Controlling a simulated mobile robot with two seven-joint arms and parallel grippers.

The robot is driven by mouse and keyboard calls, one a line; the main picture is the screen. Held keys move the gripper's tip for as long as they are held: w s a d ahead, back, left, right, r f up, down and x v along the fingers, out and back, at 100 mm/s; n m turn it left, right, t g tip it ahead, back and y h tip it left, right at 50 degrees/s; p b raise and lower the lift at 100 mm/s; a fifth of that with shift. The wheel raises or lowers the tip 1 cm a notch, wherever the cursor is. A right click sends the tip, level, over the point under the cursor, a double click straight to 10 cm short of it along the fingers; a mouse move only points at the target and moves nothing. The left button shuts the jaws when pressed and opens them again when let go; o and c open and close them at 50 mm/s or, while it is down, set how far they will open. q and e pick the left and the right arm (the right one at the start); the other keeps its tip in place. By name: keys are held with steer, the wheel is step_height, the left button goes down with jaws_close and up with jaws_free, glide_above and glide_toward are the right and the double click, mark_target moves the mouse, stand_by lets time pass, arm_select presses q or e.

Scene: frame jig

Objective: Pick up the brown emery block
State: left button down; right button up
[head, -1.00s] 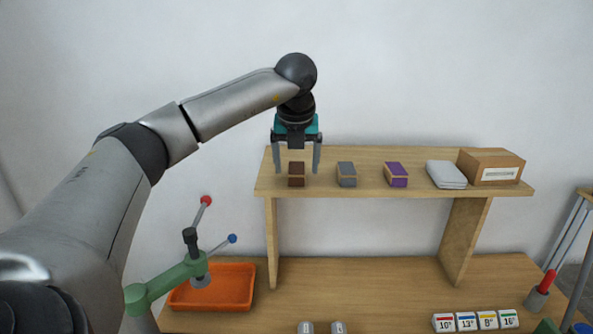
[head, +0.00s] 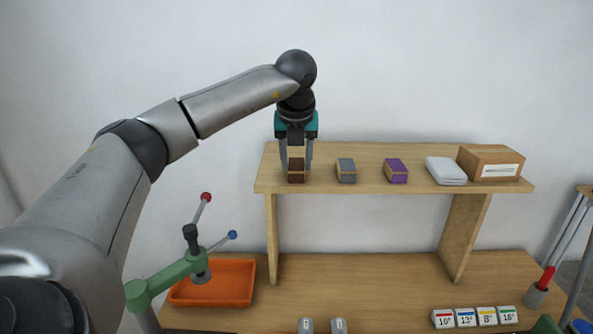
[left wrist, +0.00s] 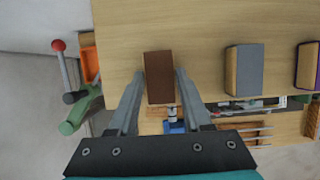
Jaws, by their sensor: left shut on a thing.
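The brown emery block (head: 296,172) stands at the left end of the raised wooden shelf. My left gripper (head: 297,166) points down over it with its fingers closed on the block's two sides. In the left wrist view the brown block (left wrist: 159,78) sits between the two fingertips (left wrist: 160,78), over the shelf surface. The block appears still at shelf height; I cannot tell whether it touches the shelf. My right gripper is in neither view.
A grey block (head: 346,171) and a purple block (head: 397,171) stand to the right on the shelf (head: 320,152), then white folded cloths (head: 446,171) and a cardboard box (head: 491,164). Below are an orange tray (head: 230,281) and a green lever-topped device (head: 165,281).

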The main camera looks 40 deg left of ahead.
mark_target(296, 165)
arm_select(q)
steer(key=shift+r, duration=0.15)
step_height(296, 165, up, 20)
steer(key=shift+p, duration=0.45)
stand_by(0.3)
